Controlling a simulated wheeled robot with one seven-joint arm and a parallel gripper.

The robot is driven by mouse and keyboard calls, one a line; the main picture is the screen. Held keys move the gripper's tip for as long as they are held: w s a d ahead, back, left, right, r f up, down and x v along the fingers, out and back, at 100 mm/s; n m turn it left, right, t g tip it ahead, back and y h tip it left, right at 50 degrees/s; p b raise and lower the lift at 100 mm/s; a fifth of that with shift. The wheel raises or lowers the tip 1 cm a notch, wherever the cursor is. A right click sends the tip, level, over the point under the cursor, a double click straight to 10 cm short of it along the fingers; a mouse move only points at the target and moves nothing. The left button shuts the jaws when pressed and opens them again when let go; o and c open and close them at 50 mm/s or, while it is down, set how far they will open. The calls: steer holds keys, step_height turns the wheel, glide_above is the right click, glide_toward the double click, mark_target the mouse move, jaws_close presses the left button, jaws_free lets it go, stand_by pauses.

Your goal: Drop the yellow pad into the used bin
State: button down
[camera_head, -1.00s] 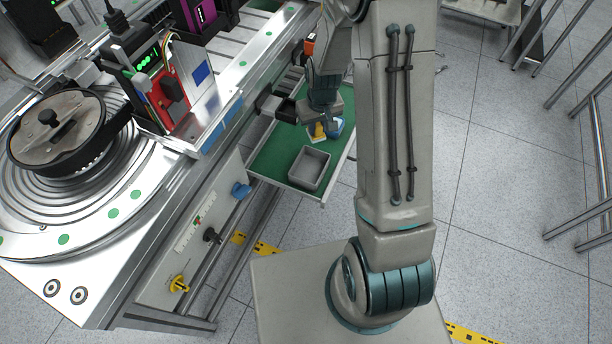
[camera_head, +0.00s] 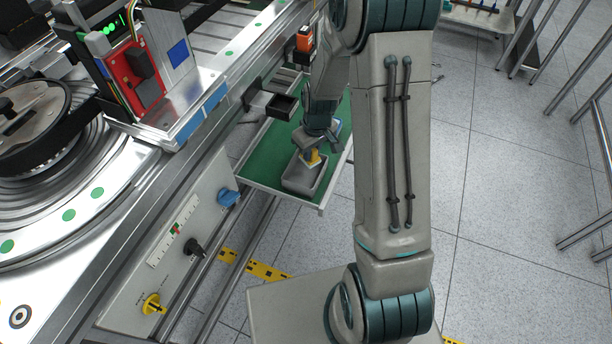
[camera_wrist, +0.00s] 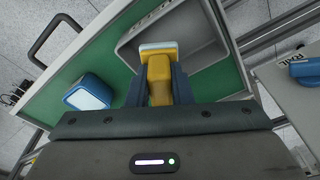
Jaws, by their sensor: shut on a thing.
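The yellow pad (camera_wrist: 160,75) has a yellow body and a pale flat face at its far end. My gripper (camera_wrist: 158,90) is shut on it in the wrist view. In the head view my gripper (camera_head: 318,150) and the yellow pad (camera_head: 312,158) show over the grey bin (camera_head: 302,186). In the wrist view the pad overlaps the left part of the open grey bin (camera_wrist: 222,62). I cannot tell its exact height above the bin floor. No label on the bin is readable.
The bin stands on a green-floored tray (camera_head: 258,165) beside the machine bench. A blue block with a white face (camera_wrist: 88,93) lies on the tray, left of the gripper. A small black open box (camera_head: 284,106) sits at the tray's back left.

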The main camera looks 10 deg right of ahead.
step_height(320, 180, down, 3)
steer(key=shift+f+b, duration=0.15)
steer(key=shift+b, duration=0.65)
steer(key=c, duration=1.2)
jaws_free()
step_height(320, 180, up, 14)
steer(key=s+p, duration=0.1)
steer(key=shift+s+d, duration=0.3)
steer(key=shift+d, duration=0.05)
steer(key=shift+f, duration=0.1)
